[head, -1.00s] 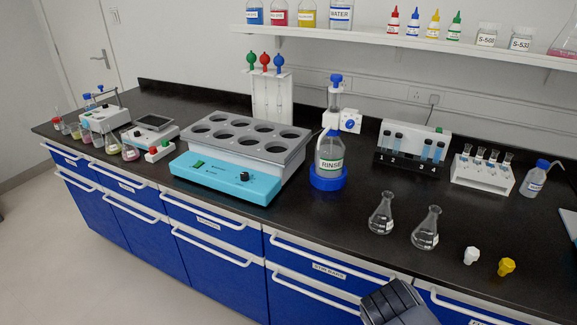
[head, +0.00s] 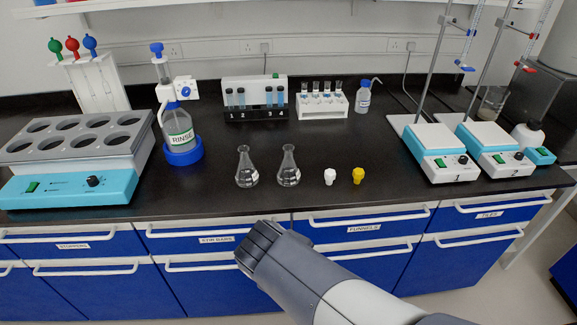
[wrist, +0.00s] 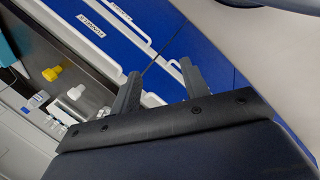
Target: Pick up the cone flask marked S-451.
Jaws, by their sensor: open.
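Two clear cone flasks stand side by side on the black bench in the head view, a left one (head: 247,170) and a right one (head: 289,169). Both are upright. Their labels are too small to read, so I cannot tell which one is S-451. My gripper (head: 262,240) is in front of the bench, nearer than the flasks and apart from them. In the wrist view my gripper (wrist: 160,74) has its two fingers spread with nothing between them. Neither flask can be made out in that view.
A white stopper (head: 330,176) and a yellow stopper (head: 358,175) sit right of the flasks. Stirrers (head: 440,155) with stands are further right. The bench's front strip is clear.

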